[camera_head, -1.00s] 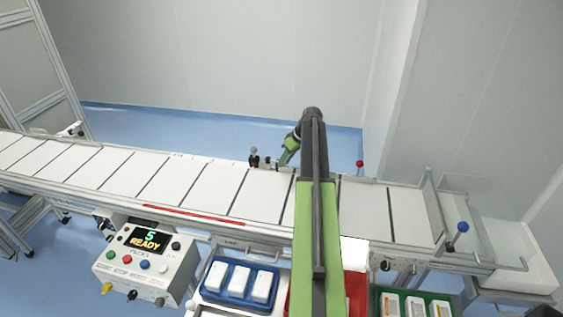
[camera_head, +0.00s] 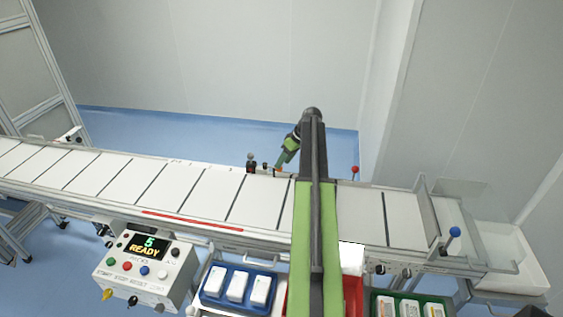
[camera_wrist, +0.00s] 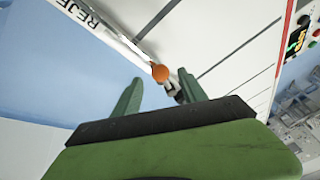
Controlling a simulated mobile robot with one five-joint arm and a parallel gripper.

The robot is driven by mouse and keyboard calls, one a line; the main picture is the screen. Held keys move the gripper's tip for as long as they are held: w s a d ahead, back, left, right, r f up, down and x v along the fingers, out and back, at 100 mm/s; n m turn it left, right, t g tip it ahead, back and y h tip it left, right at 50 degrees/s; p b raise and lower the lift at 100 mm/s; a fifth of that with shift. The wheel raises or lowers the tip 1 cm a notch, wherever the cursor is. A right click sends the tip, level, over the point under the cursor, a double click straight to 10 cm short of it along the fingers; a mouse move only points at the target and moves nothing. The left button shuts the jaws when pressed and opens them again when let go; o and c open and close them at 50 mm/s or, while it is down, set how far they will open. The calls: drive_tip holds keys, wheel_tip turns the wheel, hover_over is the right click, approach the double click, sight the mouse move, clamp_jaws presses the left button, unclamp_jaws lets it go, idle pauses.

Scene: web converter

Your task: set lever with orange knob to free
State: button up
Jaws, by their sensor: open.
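The lever's orange knob (camera_wrist: 160,73) shows in the wrist view between the tips of my two fingers, closer to the right one. Its dark and light mount is partly behind the right finger. My gripper (camera_wrist: 158,80) is open, with a gap on both sides of the knob. I cannot tell how far the knob lies beyond the fingertips. In the head view my gripper (camera_head: 283,160) points down at the conveyor's far rail, where only a speck of orange shows and the lever is mostly hidden.
A red-knobbed lever (camera_head: 355,170) stands to the right, and a blue-knobbed one (camera_head: 454,232) at the right end. The control box (camera_head: 145,272) reads READY. Trays of packs lie in front.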

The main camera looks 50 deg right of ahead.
drive_tip(key=p+v, duration=1.1)
drive_tip(key=v, duration=0.3)
drive_tip(key=shift+s, duration=0.1)
drive_tip(key=shift+c, duration=0.3)
